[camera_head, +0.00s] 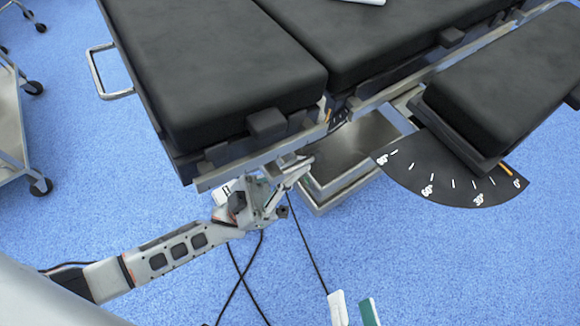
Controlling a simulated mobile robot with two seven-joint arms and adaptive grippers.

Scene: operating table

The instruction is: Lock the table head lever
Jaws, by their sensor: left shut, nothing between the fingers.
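The operating table's head section (215,65) is a black padded panel at the upper left, with a metal side rail (250,165) along its near edge. My left arm comes in from the lower left, and my left gripper (302,168) is just below this rail, beside the table's near corner. Its fingers look shut with nothing held. I cannot clearly make out the head lever; it may be hidden by the gripper or the rail. I cannot tell whether the gripper touches the table. My right gripper is not in view.
A black armboard (510,85) with an angle dial (450,180) juts out at the right. The metal table base (345,160) lies under the rail. A white handset (338,308) and a green-white one (369,312) show at the bottom. A trolley (15,120) stands left.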

